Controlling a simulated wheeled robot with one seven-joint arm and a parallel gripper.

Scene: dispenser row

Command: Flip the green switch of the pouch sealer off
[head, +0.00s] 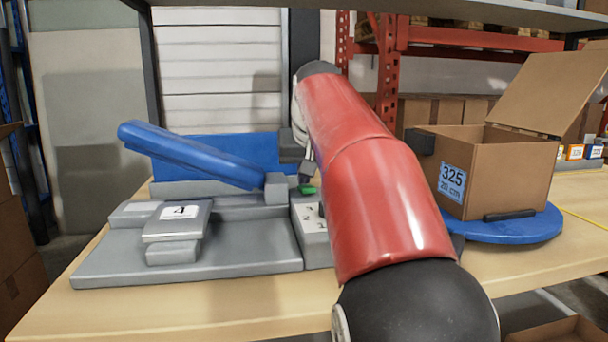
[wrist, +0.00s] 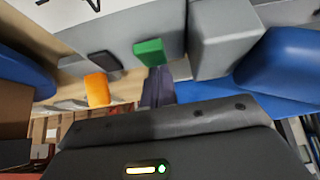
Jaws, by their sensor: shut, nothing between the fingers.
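The pouch sealer has a grey base (head: 190,262), a raised blue lever arm (head: 195,155) and a small pale panel (head: 312,222) at its right end. The green switch (head: 308,189) sits at the back of that panel, partly beside my arm. It also shows in the wrist view (wrist: 150,52). My gripper (head: 306,172) is shut and empty, right at the green switch. In the wrist view its dark fingertips (wrist: 156,74) end at the switch's edge; I cannot tell whether they touch. My red arm hides part of the panel.
In the wrist view a dark block (wrist: 104,60) and an orange block (wrist: 97,88) lie left of the switch. An open cardboard box (head: 480,175) stands on a blue round plate (head: 515,230) at right. A grey block labelled 4 (head: 178,220) is at left.

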